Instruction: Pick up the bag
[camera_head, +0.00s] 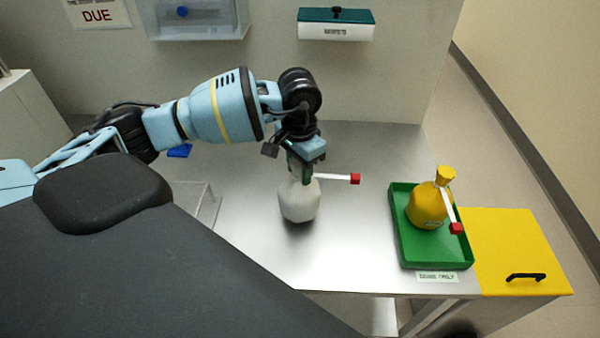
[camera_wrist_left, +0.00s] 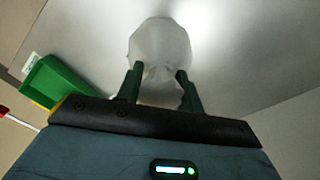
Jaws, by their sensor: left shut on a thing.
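A white bag (camera_head: 299,202) with a narrowed neck is at the middle of the metal table, below my left gripper (camera_head: 301,172). A white tag with a red end (camera_head: 355,179) sticks out to the right from its neck. In the left wrist view the bag (camera_wrist_left: 160,45) hangs between the two green fingers of my left gripper (camera_wrist_left: 158,82), which are shut on its neck. I cannot tell whether its bottom touches the table. A second bag, yellow (camera_head: 428,207), with a red-ended tag, sits in the green tray (camera_head: 402,250). My right gripper is not in view.
The green tray stands right of the white bag, with a label on its front. A yellow lidded bin (camera_head: 515,240) stands beyond it. A clear stand (camera_head: 195,200) is left of the bag. The metal table (camera_head: 355,240) is clear between bag and tray.

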